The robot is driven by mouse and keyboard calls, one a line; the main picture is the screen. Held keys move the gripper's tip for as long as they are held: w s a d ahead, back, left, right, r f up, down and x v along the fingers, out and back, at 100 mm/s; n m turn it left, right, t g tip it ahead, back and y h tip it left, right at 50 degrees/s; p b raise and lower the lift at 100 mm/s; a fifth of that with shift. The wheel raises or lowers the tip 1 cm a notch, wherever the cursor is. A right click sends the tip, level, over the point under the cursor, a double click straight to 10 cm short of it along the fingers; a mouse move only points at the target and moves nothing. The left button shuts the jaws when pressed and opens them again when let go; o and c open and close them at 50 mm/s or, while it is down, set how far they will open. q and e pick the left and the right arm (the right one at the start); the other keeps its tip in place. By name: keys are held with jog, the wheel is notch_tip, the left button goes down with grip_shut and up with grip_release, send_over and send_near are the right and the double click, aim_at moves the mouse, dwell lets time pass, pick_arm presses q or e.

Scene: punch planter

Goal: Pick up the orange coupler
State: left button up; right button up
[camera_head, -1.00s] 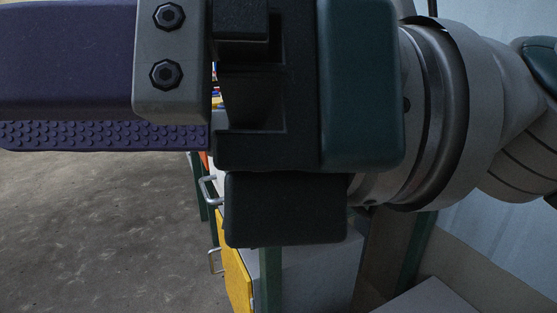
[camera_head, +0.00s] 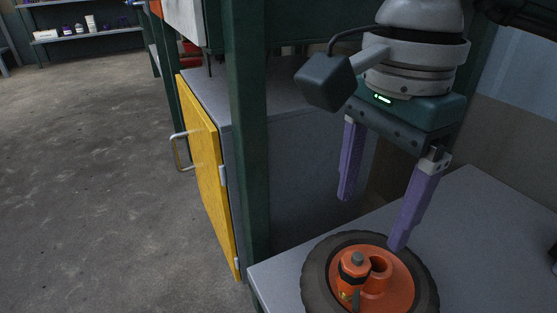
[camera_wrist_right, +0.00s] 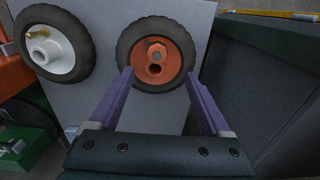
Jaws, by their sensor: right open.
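An orange coupler-like part (camera_head: 353,271) with a dark band and a grey tip sits upright on the orange hub of a black-tyred wheel (camera_head: 316,287). The wheel lies flat on a grey surface. In the right wrist view the orange part (camera_wrist_right: 155,46) shows near the middle of the wheel (camera_wrist_right: 126,48). Its outline against the same-coloured hub is hard to tell. My right gripper (camera_head: 371,223) points down above the wheel, its purple fingers wide apart and empty. In the right wrist view the fingertips (camera_wrist_right: 159,73) frame the lower wheel. My left gripper is out of view.
A second wheel with a white hub (camera_wrist_right: 53,53) lies to the left in the right wrist view. A green post (camera_head: 247,150) and a cabinet with an open yellow door (camera_head: 207,170) stand left of my right arm. The grey tabletop (camera_head: 480,235) is bare right of the wheel.

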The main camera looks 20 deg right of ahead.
aim_at(357, 261)
jog(key=f+b, duration=0.1)
jog(key=f, duration=0.2)
jog(key=f+b, duration=0.1)
jog(key=shift+s+a+f+b, duration=0.15)
jog(key=shift+s+f+b, duration=0.15)
jog(key=shift+f, duration=0.1)
notch_tip(357, 261, down, 5)
jog(key=b, duration=0.3)
jog(key=shift+b, duration=0.4)
jog(key=shift+r, duration=0.2)
grip_shut()
